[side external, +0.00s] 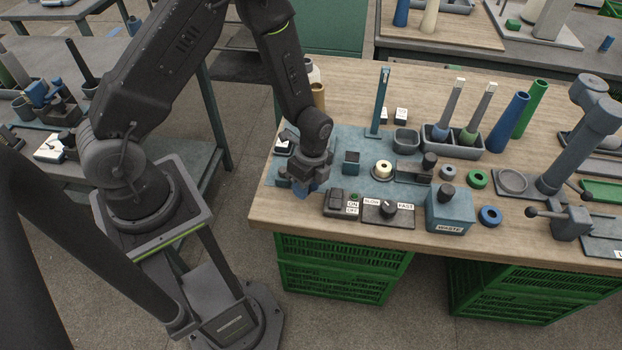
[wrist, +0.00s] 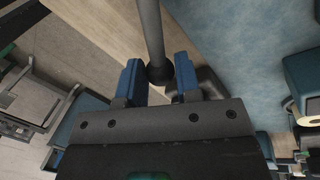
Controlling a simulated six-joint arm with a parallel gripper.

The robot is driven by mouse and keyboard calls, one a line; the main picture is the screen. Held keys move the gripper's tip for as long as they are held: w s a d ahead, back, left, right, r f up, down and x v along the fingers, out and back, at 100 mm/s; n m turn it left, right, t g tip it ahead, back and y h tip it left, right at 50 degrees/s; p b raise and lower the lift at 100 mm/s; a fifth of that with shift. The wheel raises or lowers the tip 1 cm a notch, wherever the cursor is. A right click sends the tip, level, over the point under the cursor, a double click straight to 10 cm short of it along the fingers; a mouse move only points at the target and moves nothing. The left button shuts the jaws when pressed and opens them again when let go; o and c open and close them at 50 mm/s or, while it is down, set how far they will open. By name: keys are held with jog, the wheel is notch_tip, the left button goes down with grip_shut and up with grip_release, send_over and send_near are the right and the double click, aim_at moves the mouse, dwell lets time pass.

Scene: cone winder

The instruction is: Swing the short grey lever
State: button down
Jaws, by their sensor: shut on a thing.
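The short grey lever (wrist: 150,30) shows in the wrist view as a grey rod running down from the top edge to a dark round knob (wrist: 160,73). My gripper (wrist: 158,78) has its two blue fingers on either side of this knob and is shut on it. In the side external view my gripper (side external: 308,186) is low at the left end of the wooden bench (side external: 265,208), pointing down. There the gripper hides the lever, and its pivot cannot be made out.
Right of my gripper are a dark switch box (side external: 338,203), a SLOW/FAST knob panel (side external: 385,211) and a blue WASTE box (side external: 450,210). Behind stand a tall teal post (side external: 379,105) and a tray of cones (side external: 470,141). Another ball-ended lever (side external: 545,213) is far right.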

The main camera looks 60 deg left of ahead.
jog(key=s+m, duration=0.2)
jog(key=m, duration=0.1)
jog(key=shift+d+y, duration=0.15)
jog(key=shift+y, duration=0.15)
jog(key=shift+s+m, duration=0.65)
jog(key=shift+m, duration=0.25)
jog(key=shift+s, duration=0.1)
jog(key=c, duration=0.8)
grip_release()
notch_tip(320, 180, up, 14)
jog(key=w, duration=0.2)
jog(key=shift+w+d+f, duration=0.15)
jog(key=shift+w+f, duration=0.05)
jog(key=shift+w, duration=0.1)
